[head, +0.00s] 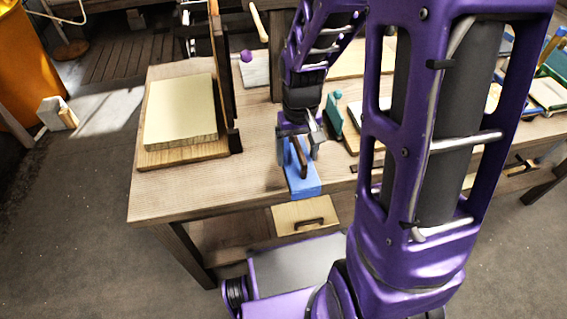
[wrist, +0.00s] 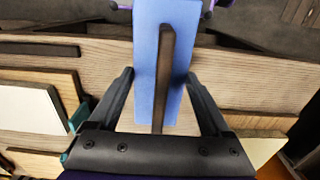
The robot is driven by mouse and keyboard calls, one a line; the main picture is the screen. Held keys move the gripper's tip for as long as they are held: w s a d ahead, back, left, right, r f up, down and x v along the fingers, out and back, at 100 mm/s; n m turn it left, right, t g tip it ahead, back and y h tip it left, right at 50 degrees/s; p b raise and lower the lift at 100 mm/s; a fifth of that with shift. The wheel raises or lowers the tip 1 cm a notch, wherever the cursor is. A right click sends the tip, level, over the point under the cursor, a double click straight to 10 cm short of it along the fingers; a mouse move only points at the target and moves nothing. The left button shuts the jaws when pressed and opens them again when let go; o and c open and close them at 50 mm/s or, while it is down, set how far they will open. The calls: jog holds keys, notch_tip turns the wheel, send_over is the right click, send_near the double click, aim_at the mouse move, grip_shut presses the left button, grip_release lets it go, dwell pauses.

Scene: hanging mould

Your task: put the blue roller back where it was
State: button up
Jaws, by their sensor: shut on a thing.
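A long, flat-looking blue tool (head: 306,187) with a dark wooden bar handle (wrist: 166,70) is at my gripper; I cannot make out a roller shape on it. My gripper (head: 299,153) is shut on this blue tool. In the wrist view the tips of my gripper (wrist: 159,76) lie at the two long sides of the blue tool (wrist: 148,40). In the head view the tool is at the front edge of the wooden table (head: 180,193). I cannot tell whether it touches the tabletop.
A pale thick slab (head: 180,110) lies on a board at the table's left, beside a dark upright frame (head: 222,80). A teal piece (head: 333,115) stands close right of my gripper. A drawer (head: 303,214) is below the front edge. Bare tabletop lies at front left.

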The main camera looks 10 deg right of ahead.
aim_at(304, 181)
jog(key=s+f+b, duration=0.1)
jog(key=s, duration=0.1)
jog(key=s+b, duration=0.1)
jog(key=s, duration=0.2)
jog(key=s+f+b, duration=0.1)
jog(key=s, duration=0.2)
jog(key=shift+a+f, duration=0.15)
jog(key=shift+f, duration=0.2)
jog(key=shift+s, duration=0.25)
jog(key=r+p, duration=0.1)
jog(key=p, duration=0.1)
jog(key=shift+w+p, duration=0.3)
jog(key=shift+w, duration=0.1)
jog(key=w+p, duration=0.1)
jog(key=p, duration=0.2)
jog(key=shift+w+f, duration=0.1)
jog(key=shift+w, duration=0.05)
jog(key=w, duration=1.5)
jog(key=shift+w+f, duration=0.3)
jog(key=shift+f, duration=0.1)
notch_tip(304, 181, down, 4)
jog(key=shift+w+r, duration=0.15)
jog(key=shift+r, duration=0.05)
